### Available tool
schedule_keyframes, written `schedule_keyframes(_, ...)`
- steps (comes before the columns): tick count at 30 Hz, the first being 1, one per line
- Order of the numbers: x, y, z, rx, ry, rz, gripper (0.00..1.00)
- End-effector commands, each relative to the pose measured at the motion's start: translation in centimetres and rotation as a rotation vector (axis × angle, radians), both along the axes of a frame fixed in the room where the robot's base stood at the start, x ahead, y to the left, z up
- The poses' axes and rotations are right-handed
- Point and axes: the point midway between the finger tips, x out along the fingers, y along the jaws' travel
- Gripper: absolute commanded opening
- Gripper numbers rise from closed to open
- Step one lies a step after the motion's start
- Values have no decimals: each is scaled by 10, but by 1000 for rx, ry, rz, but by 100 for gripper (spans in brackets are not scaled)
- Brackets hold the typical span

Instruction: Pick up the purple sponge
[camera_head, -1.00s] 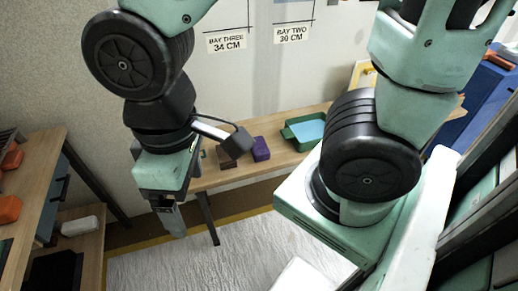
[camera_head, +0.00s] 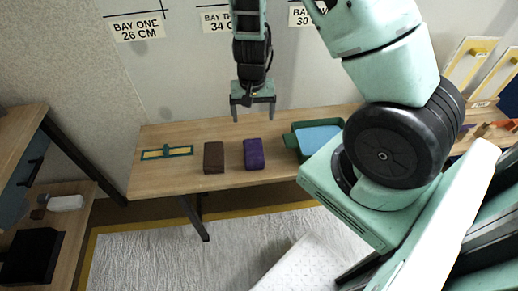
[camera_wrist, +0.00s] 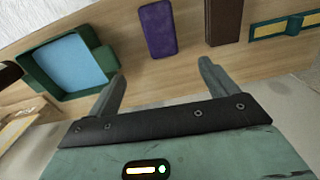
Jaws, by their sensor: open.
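The purple sponge (camera_head: 254,154) lies on the wooden table, between a brown block and a green tray. It also shows in the wrist view (camera_wrist: 159,28), beyond my fingertips and roughly between them. My gripper (camera_head: 253,118) is open and empty, hanging above the table's back part, close to the sponge in the head view. In the wrist view both fingers (camera_wrist: 160,78) are spread apart with nothing between them. The sponge is fully visible in the head view; its far end reaches the picture's top edge in the wrist view.
The brown block (camera_head: 214,158) stands left of the sponge. The green tray (camera_head: 291,141) with blue liquid or lining is to its right. A yellow-and-teal tool (camera_head: 167,153) lies at the table's left end. The wooden table (camera_head: 150,182) has bare room along its front.

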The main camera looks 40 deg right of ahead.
Motion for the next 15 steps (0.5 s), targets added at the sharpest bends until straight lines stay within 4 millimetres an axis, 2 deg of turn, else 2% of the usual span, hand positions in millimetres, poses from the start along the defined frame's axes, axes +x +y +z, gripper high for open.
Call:
schedule_keyframes(9, -1, 1, -67, 4, 4, 0, 85)
schedule_keyframes(15, -2, 1, -102, 3, 3, 1, 85)
